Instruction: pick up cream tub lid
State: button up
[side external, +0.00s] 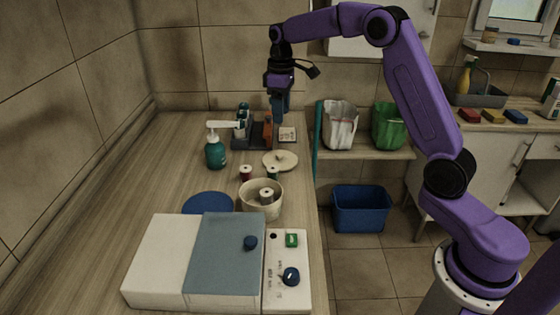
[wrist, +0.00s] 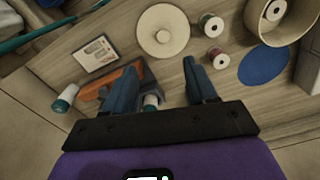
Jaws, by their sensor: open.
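The cream tub lid (side external: 281,161) is a flat round disc with a small knob on top. It lies on the counter near the right edge, and in the wrist view (wrist: 163,30) it shows whole at the top middle. The cream tub (side external: 262,197) stands open nearer the camera, with a spool inside; part of it shows in the wrist view (wrist: 290,28). My gripper (side external: 279,116) points down above the rack and card, beyond the lid in the side view. Its two blue fingers (wrist: 158,68) are apart, with nothing held between them.
Small thread spools (side external: 246,172) stand beside the lid and tub. A blue disc (side external: 208,202) lies left of the tub. A teal pump bottle (side external: 215,153) stands left. A dark rack (side external: 249,142) and a card (side external: 288,135) lie behind the lid.

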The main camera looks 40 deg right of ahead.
send_over(281, 154)
notch_tip(281, 154, down, 8)
jog(key=shift+w+d+f, duration=0.1)
jog(key=shift+d, duration=0.05)
jog(key=shift+s+a+f, duration=0.1)
jog(key=shift+f, duration=1.2)
jog(key=shift+s+a+f, duration=0.1)
jog(key=shift+f, duration=1.15)
grip_shut()
